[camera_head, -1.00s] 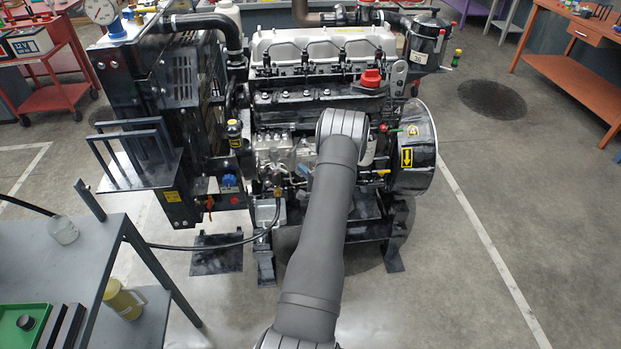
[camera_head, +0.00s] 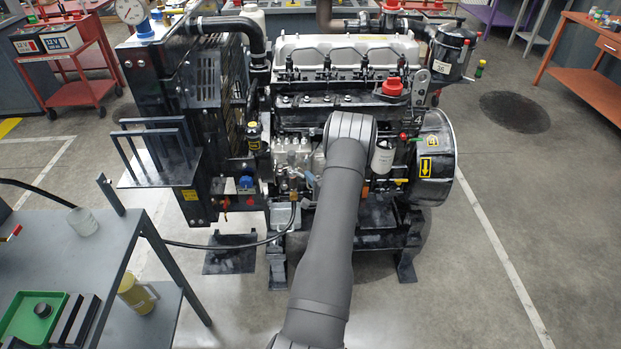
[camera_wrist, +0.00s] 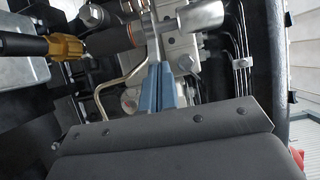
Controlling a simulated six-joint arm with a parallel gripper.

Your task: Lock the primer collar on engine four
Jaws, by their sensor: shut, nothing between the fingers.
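The diesel engine (camera_head: 345,47) stands in the middle of the head view, with my arm across its front. In the wrist view, my gripper's blue-grey fingers (camera_wrist: 158,88) are together and empty, pointing at metal fittings on the engine. A brass-coloured collar-like fitting (camera_wrist: 66,47) with a dark shaft lies to the left of the fingers. A grey cylinder (camera_wrist: 112,40) and a bright metal cylinder (camera_wrist: 200,16) lie beyond the fingertips. I cannot tell which part is the primer collar, nor whether the fingers touch anything.
A white filter (camera_head: 382,158) and the flywheel housing (camera_head: 437,150) are right of my wrist. A black hose (camera_head: 235,243) runs left from a brass fitting (camera_head: 293,198). A grey bench (camera_head: 65,260) stands at front left.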

